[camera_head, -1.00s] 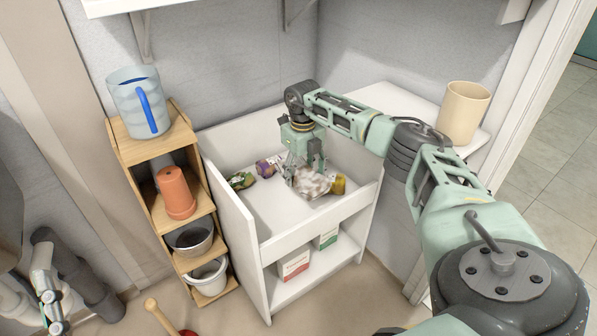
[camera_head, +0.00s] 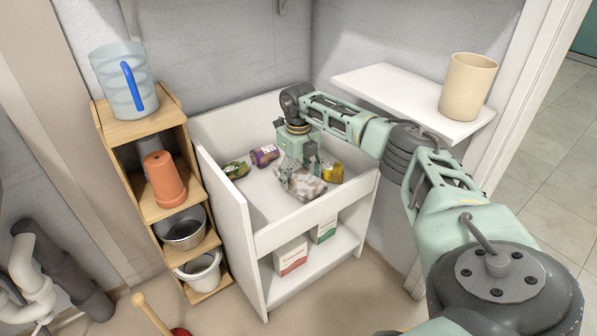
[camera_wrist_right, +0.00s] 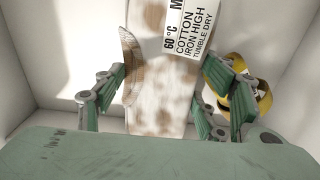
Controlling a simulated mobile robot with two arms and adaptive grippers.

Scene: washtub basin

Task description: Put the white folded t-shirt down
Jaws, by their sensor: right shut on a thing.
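The folded t-shirt (camera_head: 308,187) is white with brown blotches. My right gripper (camera_head: 303,178) is shut on it, inside the white open-topped bin (camera_head: 268,238), close to the front wall. Whether the shirt touches the bin floor cannot be told. In the right wrist view the shirt (camera_wrist_right: 160,70) lies between the two fingers of my right gripper (camera_wrist_right: 158,100), with a white care label (camera_wrist_right: 193,30) at its far end. My left gripper is not in view.
A purple item (camera_head: 264,155) and a green item (camera_head: 235,170) lie at the bin's back left. A beige cup (camera_head: 467,86) stands on the right shelf (camera_head: 400,98).

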